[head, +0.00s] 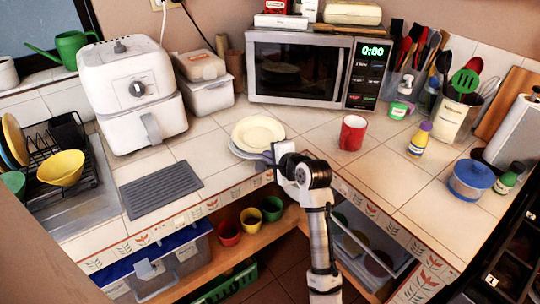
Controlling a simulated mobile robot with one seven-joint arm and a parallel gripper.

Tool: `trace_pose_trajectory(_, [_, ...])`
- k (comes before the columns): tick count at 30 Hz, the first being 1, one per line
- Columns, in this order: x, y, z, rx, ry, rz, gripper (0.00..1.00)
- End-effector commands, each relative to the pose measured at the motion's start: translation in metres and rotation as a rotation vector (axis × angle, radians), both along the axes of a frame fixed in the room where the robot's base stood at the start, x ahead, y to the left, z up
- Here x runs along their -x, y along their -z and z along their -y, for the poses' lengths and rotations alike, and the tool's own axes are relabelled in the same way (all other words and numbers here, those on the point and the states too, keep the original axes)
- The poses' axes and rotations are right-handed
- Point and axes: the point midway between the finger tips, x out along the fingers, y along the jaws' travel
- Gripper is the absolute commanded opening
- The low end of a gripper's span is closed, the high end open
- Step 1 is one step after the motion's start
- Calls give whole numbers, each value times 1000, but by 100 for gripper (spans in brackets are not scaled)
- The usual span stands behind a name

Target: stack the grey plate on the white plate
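A round cream-white plate (258,131) is on the tiled counter in front of the microwave, in the head view. A grey plate (238,152) shows as a rim beneath it, at its front left. The cream-white plate appears to lie over the grey one; whether they touch is unclear. My gripper (268,157) reaches in from the front and is at the front right edge of the plates. My wrist hides that edge, so I cannot tell whether the fingers are around a rim or only beside it.
A microwave (312,70) stands behind the plates and a red mug (353,132) to their right. A white air fryer (132,95) and a grey mat (161,189) are to the left. The counter's front edge runs below my gripper. Tiles between plates and mug are clear.

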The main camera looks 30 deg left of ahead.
Motion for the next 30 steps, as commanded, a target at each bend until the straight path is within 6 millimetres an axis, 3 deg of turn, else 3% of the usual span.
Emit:
trace_pose_trajectory(3, [0,2,0,-3,0,2,0])
trace_pose_trajectory(8, [0,3,0,0,0,-1,24])
trace_pose_trajectory(20, [0,-5,0,0,0,2,25])
trace_pose_trajectory(30, [28,-32,56,-2,3,4,25])
